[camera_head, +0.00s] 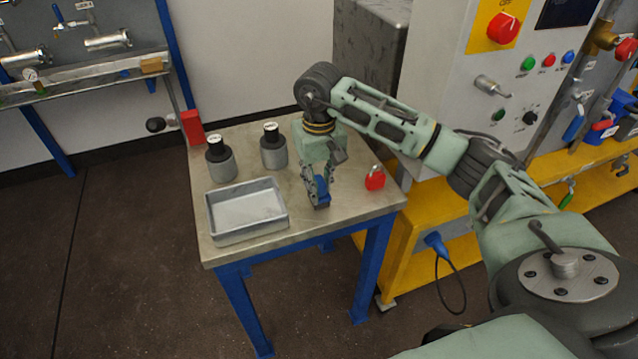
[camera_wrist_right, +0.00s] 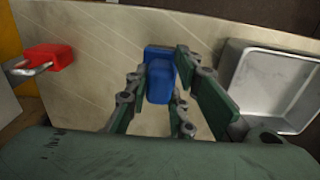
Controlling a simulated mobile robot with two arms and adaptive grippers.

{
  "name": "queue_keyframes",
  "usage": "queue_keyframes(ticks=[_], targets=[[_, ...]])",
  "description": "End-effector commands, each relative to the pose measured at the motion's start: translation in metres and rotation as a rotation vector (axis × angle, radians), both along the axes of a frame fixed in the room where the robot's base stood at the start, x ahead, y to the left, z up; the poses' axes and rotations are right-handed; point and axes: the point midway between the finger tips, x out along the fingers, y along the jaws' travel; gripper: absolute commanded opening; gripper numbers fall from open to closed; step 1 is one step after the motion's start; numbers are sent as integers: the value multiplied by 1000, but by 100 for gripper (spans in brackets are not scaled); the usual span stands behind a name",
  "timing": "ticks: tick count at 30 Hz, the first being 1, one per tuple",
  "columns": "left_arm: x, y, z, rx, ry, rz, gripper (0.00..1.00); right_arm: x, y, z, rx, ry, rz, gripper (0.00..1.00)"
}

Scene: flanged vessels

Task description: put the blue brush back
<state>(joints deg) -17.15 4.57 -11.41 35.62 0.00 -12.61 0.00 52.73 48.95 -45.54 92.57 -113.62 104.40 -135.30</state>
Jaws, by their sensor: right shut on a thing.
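The blue brush (camera_head: 320,191) is in my right gripper (camera_head: 318,196), over the right half of the small table (camera_head: 335,222). In the right wrist view the blue brush (camera_wrist_right: 160,80) sits between the two fingers of the right gripper (camera_wrist_right: 162,85). Only its blue body shows; I cannot make out bristles, nor whether it touches the tabletop. My left gripper does not show in either view.
A grey metal tray (camera_head: 248,237) lies left of the gripper. Two grey pots with black tops (camera_head: 221,165) (camera_head: 274,154) stand behind it. A red padlock (camera_head: 375,178) lies to the right. A control cabinet (camera_head: 440,95) rises behind the table's right side.

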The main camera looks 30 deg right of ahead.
Motion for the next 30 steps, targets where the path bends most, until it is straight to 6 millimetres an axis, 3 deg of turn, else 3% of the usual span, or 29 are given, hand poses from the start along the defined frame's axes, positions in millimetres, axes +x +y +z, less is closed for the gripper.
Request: queue_keyframes(ticks=[4,5,11,23,30], targets=[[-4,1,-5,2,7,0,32,0,0,-5,-1,0,0,1],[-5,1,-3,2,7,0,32,0,0,-3,-1,1,0,24],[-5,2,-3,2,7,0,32,0,0,-3,-1,1,0,40],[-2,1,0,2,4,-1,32,0,0,4,0,-1,0,40],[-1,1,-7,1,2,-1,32,1,0,49,0,-6,1,40]])
